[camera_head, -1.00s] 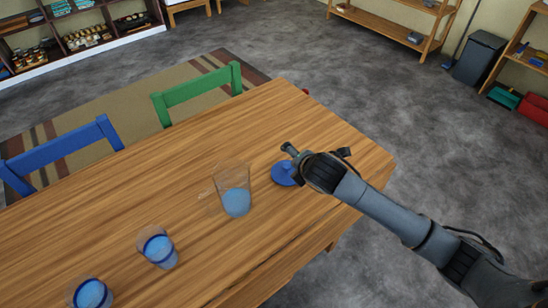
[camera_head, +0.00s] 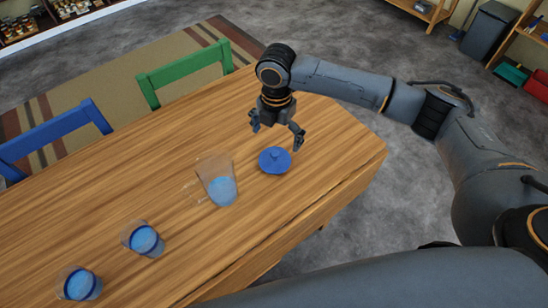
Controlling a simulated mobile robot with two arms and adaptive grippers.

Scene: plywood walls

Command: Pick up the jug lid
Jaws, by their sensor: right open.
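The jug lid (camera_head: 275,160) is a round blue disc with a small knob on top. It lies flat on the wooden table (camera_head: 330,150), to the right of the clear jug. The glass jug (camera_head: 217,182) stands upright with blue liquid in its bottom. My right gripper (camera_head: 275,141) points down above and just behind the lid, its fingers spread and empty. One finger is near the lid's far right edge; I cannot tell whether it touches. My left gripper is not in view.
Two glasses with blue bands and blue liquid stand to the left, one (camera_head: 143,239) nearer the jug and another (camera_head: 78,284) by the bottom edge. A green chair (camera_head: 186,70) and a blue chair (camera_head: 55,135) stand at the far side. The table's right end is clear.

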